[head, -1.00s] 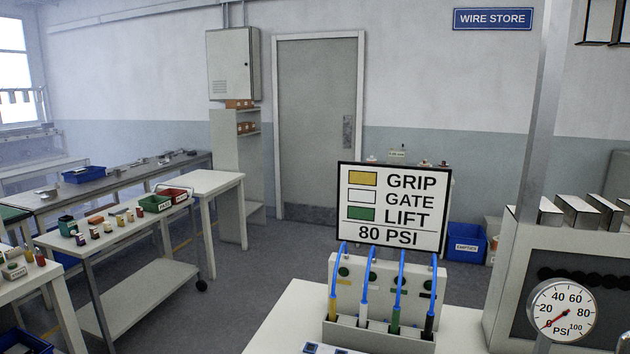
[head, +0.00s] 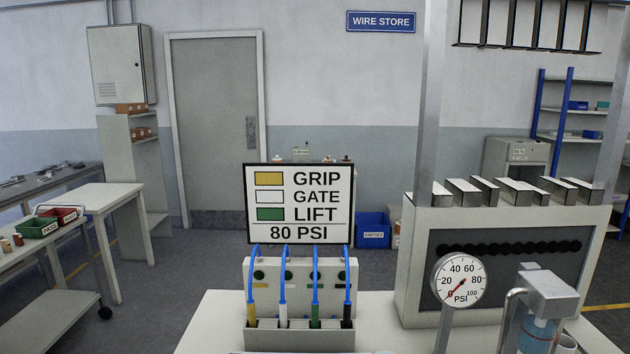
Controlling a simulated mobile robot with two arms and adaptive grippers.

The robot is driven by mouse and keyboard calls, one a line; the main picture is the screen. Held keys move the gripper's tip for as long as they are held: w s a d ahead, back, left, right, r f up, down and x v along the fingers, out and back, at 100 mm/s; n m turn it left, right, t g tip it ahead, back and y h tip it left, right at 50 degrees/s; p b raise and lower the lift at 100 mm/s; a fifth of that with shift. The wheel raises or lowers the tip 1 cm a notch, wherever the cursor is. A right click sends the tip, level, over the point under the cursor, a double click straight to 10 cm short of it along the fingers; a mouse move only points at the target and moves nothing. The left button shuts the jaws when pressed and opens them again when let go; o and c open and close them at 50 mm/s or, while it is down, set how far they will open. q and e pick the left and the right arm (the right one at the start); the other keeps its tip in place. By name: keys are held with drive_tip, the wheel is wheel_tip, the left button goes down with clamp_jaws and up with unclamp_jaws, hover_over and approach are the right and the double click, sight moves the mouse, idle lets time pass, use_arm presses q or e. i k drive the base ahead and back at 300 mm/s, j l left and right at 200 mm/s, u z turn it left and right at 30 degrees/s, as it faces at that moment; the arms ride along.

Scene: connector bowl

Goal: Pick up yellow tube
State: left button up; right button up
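The yellow tube (head: 252,311) is the leftmost in a row in the grey holder (head: 300,338) on the white table, in the head view. Its yellow end stands in the holder's trough, and a blue hose loops up from it to the panel. To its right stand a white tube (head: 283,312), a green tube (head: 315,312) and a black tube (head: 347,312), each with a blue hose. Neither of my grippers is in view.
A sign (head: 299,203) with GRIP, GATE, LIFT and 80 PSI rises behind the holder. A pressure gauge (head: 459,281) and a grey machine (head: 505,255) stand to the right. A bench with a green bin (head: 36,228) is at left.

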sight(251, 306)
drive_tip(key=j+z, duration=0.35)
drive_tip(key=k+j+z, duration=0.15)
drive_tip(key=j+z, duration=0.2)
drive_tip(key=k+j+z, duration=0.2)
drive_tip(key=j+z, duration=0.15)
drive_tip(key=j, duration=0.15)
